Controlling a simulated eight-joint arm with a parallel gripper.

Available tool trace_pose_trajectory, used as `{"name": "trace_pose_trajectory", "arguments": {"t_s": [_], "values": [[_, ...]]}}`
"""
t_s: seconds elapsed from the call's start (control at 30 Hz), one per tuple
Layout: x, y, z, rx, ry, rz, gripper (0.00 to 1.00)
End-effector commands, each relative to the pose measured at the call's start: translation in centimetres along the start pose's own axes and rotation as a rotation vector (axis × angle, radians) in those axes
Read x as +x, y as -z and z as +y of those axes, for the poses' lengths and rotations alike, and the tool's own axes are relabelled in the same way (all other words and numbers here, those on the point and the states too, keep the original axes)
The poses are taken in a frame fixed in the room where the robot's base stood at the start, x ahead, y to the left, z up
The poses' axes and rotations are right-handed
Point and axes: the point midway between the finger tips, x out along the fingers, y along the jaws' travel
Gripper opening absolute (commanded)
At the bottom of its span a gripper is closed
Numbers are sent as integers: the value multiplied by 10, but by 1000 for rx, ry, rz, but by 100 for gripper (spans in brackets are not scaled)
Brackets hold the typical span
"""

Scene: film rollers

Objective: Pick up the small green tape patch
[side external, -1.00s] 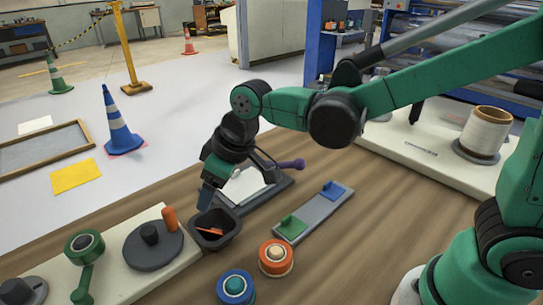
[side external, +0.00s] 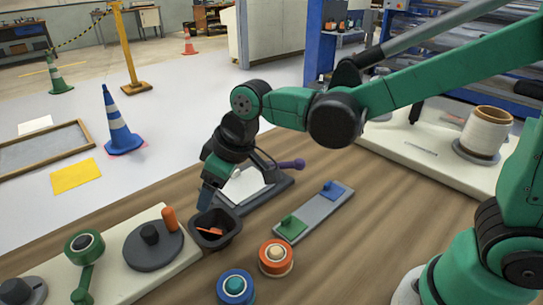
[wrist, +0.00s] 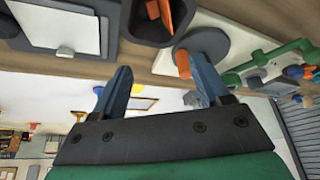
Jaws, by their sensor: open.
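The small green tape patch (side external: 291,228) lies on the near end of a grey strip board (side external: 316,215), with a small raised green tab on it. A blue patch (side external: 334,191) sits at the board's far end. My gripper (side external: 206,198) is left of the board, above the back edge of a dark bin (side external: 216,236). In the wrist view my gripper (wrist: 160,88) has its two blue fingers wide apart with nothing between them. The green patch does not show in the wrist view.
The bin holds orange pieces. A clipboard-like pad (side external: 245,184) with a purple-knobbed handle lies behind it. Orange (side external: 276,258) and blue (side external: 235,287) round rolls stand in front. A roller base (side external: 152,246) is at left. Bare wood lies right of the board.

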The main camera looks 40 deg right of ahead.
Motion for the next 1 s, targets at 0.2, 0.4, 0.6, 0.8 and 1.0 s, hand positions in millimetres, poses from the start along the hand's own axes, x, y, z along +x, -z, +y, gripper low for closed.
{"name": "trace_pose_trajectory", "arguments": {"t_s": [0.2, 0.4, 0.6, 0.8, 1.0], "values": [[0, 0, 0, 0, 0, 0, 49], [0, 0, 0, 0, 0, 0, 46], [1, -4, 4, 81, -4, -17, 46], [3, -33, 24, 634, -61, -123, 46], [1, -72, 45, 1383, -219, -227, 46]]}}
